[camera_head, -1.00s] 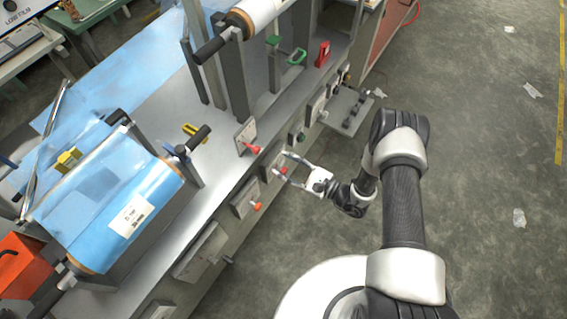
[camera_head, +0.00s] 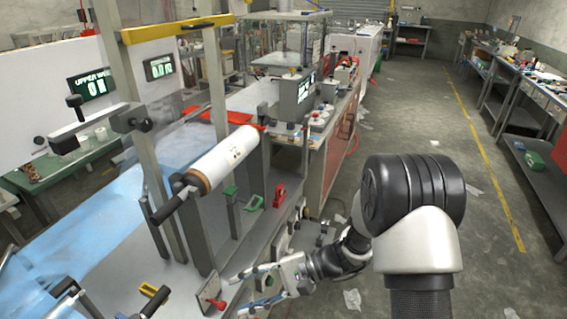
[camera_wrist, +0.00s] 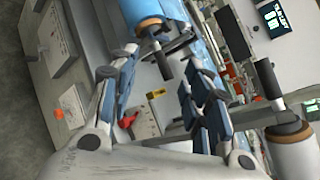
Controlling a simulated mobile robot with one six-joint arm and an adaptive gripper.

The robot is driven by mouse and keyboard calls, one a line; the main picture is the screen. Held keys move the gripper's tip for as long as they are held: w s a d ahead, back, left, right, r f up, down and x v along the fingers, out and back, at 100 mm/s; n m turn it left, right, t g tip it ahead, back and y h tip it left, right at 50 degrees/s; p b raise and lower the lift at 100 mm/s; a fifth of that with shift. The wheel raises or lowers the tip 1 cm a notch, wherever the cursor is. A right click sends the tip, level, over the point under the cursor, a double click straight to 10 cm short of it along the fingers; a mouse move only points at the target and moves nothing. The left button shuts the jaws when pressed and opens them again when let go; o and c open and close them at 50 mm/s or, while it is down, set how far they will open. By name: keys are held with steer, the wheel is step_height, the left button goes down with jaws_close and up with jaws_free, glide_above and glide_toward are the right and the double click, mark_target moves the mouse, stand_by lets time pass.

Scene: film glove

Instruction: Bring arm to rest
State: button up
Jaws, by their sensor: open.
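My gripper (camera_head: 262,290) is at the lower middle of the head view, beside the machine's front edge, with my arm bent above the aisle floor. In the wrist view my gripper (camera_wrist: 158,100) shows two fingers spread wide with nothing between them. Beyond the fingers are a panel with a red knob (camera_wrist: 128,119) and a yellow block (camera_wrist: 156,94) on the machine. The red knob also shows in the head view (camera_head: 217,303), just left of the fingers. It looks apart from them, but the exact gap is hard to tell.
A white film roll (camera_head: 226,158) on a post stands over the machine bed. A green handle (camera_head: 254,203) and a red block (camera_head: 279,195) sit on its front side. The aisle floor (camera_head: 420,110) to the right is open, with paper scraps. Workbenches (camera_head: 545,165) line the far right.

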steer(key=s+d+r+n+h, duration=0.5)
steer(key=s+d+r+h, duration=0.25)
steer(key=s+r, duration=0.25)
steer(key=s+d+r+n+t+h, duration=0.1)
steer(key=s+d+r+t+h, duration=0.2)
steer(key=d, duration=0.4)
steer(key=s+d+r+n+t+h, duration=0.1)
steer(key=s+d+r+t+h, duration=0.2)
steer(key=d, duration=0.4)
steer(key=shift+s+d+r+n+t+h, duration=0.35)
steer(key=shift+d+t+h, duration=0.1)
steer(key=shift+t, duration=0.45)
steer(key=shift+f, duration=0.1)
